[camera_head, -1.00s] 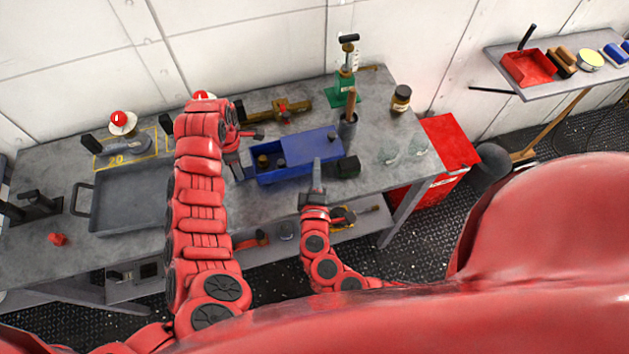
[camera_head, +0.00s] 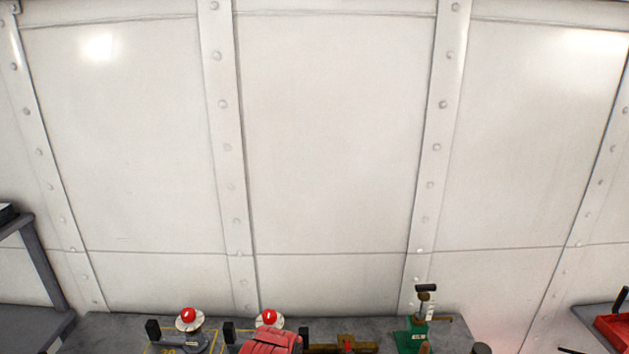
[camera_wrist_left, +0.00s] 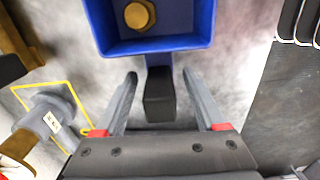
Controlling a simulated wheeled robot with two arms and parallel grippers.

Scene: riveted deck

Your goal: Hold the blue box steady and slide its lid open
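The blue box (camera_wrist_left: 155,45) shows only in the left wrist view, at the top middle, cut off by the frame. A round brass-coloured piece (camera_wrist_left: 139,15) lies inside its open end. The lid is out of view. A dark block-shaped handle (camera_wrist_left: 160,95) sticks out from the box's near wall. My left gripper (camera_wrist_left: 160,76) is open, its two fingers on either side of the handle with gaps between. In the head view only a bit of my red left arm shows at the bottom; my right gripper is not in view.
The head view is mostly riveted white wall (camera_head: 325,150). Along the bottom, the grey bench (camera_head: 110,325) carries two red-topped pieces (camera_head: 188,316) and a green-based tool (camera_head: 412,338). A red tray (camera_head: 613,332) is at the right edge. A yellow outline (camera_wrist_left: 55,85) marks the bench left of my gripper.

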